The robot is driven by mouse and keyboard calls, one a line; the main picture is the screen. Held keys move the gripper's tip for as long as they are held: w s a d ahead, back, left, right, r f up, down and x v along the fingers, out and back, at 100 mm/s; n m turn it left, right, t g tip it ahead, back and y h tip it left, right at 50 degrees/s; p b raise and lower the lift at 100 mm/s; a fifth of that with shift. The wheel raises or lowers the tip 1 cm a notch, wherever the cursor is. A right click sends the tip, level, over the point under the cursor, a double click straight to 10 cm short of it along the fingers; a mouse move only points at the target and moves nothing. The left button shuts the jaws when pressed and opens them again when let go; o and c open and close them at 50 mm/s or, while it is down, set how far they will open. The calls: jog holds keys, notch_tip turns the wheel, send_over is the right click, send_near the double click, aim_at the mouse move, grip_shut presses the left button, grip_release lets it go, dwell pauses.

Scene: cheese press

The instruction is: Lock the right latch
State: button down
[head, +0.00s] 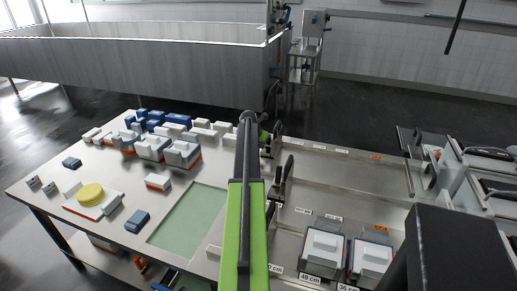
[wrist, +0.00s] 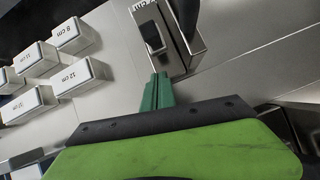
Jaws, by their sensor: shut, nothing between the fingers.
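My gripper (wrist: 158,76) is shut and empty, its two green fingers pressed together. In the wrist view the fingertips are at the lower edge of a metal latch block (wrist: 188,48); I cannot tell if they touch it. The block carries a dark lever (wrist: 184,14) and a black pad (wrist: 152,38). In the head view my arm reaches forward over the table and hides most of the gripper. A black latch handle (head: 287,168) stands upright just right of the arm, and another dark handle (head: 276,132) is farther back. I cannot tell which is the right latch.
White blocks labelled in cm (wrist: 80,76) lie left of the fingers. The steel table (head: 110,160) also bears a yellow round cheese (head: 90,193), a green mat (head: 188,220), and blue and white blocks (head: 183,152). Larger moulds (head: 322,252) stand at front right.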

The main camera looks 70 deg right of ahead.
jog(key=d+p, duration=0.1)
jog(key=d+r+p, duration=0.1)
jog(key=d, duration=0.1)
jog(key=shift+s+d+p, duration=0.1)
jog(key=shift+s+p, duration=0.05)
jog(key=shift+p, duration=0.15)
jog(key=shift+s+d+r, duration=0.1)
jog(key=shift+s+d, duration=0.05)
jog(key=shift+d, duration=0.2)
jog(key=shift+d, duration=0.1)
